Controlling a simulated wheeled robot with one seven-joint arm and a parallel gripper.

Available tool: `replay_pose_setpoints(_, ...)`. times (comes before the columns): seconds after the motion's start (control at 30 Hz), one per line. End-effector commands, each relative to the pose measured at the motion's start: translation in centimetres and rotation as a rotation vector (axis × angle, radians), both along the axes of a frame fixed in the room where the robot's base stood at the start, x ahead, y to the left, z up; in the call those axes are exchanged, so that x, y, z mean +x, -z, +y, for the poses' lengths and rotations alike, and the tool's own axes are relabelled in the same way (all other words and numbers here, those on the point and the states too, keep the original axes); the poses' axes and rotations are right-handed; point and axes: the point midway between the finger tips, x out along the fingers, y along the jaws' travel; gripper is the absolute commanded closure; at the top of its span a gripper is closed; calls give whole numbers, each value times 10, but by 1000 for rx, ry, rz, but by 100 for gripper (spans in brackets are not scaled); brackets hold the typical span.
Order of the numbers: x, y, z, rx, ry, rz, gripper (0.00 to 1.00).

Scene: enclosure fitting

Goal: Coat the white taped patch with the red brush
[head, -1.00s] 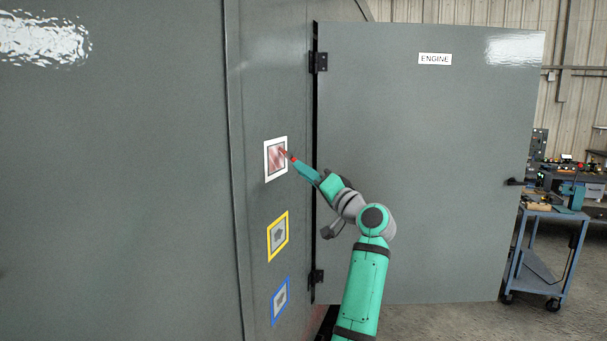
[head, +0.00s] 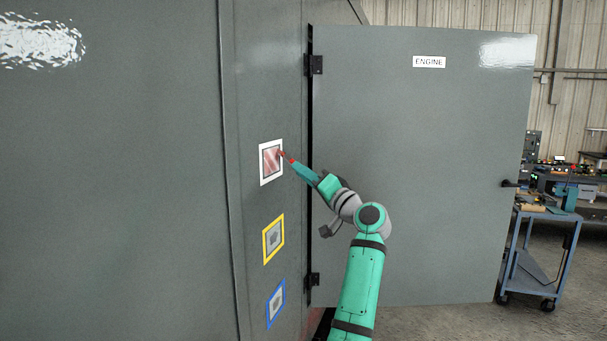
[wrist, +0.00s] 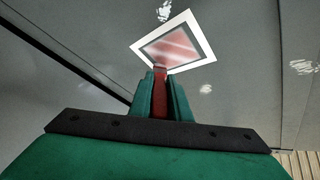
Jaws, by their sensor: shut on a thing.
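The white taped patch (head: 271,162) is the top one of three taped squares on the grey enclosure wall. Its inside shows a reddish, streaky coat, also seen in the wrist view (wrist: 172,47). My gripper (head: 297,167) is just right of the patch, shut on the red brush (wrist: 160,95). The brush's red end (head: 285,156) reaches the patch's right side, at its lower edge in the wrist view. I cannot tell whether the bristles touch the surface.
A yellow taped patch (head: 273,239) and a blue taped patch (head: 276,303) sit below, both with grey insides. A grey door marked ENGINE (head: 420,180) stands right behind my arm. A blue cart (head: 537,250) with tools is at far right.

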Motion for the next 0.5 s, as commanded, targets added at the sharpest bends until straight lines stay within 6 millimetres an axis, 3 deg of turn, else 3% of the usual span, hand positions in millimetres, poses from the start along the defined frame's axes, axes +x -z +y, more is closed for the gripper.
replay_pose_setpoints(0.5, -19, 0, 6, -2, -3, 0, 100)
